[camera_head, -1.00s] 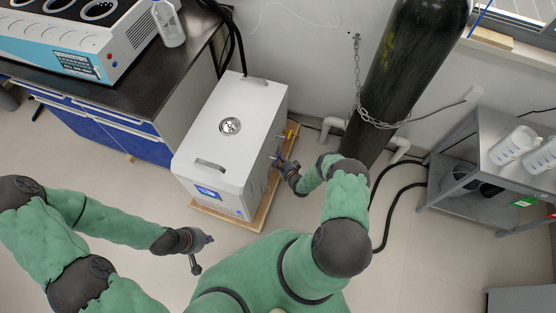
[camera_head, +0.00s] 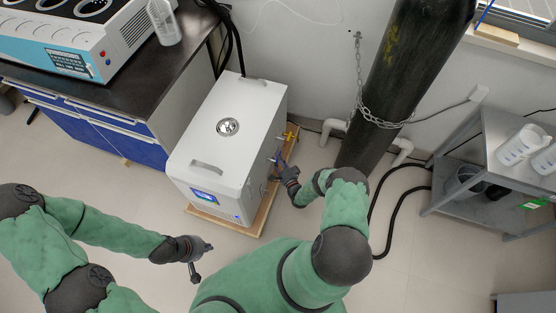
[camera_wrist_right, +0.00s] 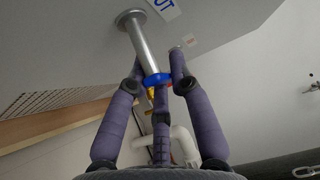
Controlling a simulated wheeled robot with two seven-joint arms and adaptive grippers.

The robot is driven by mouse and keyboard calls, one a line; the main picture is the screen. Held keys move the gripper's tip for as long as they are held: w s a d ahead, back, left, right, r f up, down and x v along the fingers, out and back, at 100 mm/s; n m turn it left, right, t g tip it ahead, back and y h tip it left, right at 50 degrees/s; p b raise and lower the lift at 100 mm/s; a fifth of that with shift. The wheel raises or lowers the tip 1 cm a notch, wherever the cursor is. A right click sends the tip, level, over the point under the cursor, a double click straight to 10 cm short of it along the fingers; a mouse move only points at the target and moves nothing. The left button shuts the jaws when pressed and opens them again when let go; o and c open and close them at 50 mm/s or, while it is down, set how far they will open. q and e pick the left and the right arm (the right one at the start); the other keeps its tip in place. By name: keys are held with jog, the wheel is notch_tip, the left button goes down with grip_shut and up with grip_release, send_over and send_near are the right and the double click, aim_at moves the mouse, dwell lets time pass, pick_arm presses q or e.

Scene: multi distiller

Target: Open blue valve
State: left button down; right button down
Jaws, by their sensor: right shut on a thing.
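The blue valve (camera_wrist_right: 157,79) is a small blue handle at the end of a silver pipe (camera_wrist_right: 140,42) that comes out of the white machine's side. In the right wrist view, my right gripper (camera_wrist_right: 157,68) has its purple-grey fingers on either side of the blue handle and is shut on it. In the head view, my right gripper (camera_head: 279,163) is at the right side of the white distiller (camera_head: 226,130), and the blue handle is too small to make out.
The distiller stands on a wooden board (camera_head: 245,232). Yellow fittings (camera_head: 292,134) stick out of its side behind my right gripper. A chained black cylinder (camera_head: 410,90) and a metal cart (camera_head: 440,190) stand to the right. A dark bench (camera_head: 120,95) is left.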

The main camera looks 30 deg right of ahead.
jog(key=c, duration=1.1)
grip_release()
jog(key=shift+s, duration=0.1)
jog(key=s, duration=0.8)
jog(key=s+a, duration=0.1)
jog(key=s, duration=0.2)
jog(key=shift+s+f, duration=0.1)
jog(key=shift+s, duration=0.3)
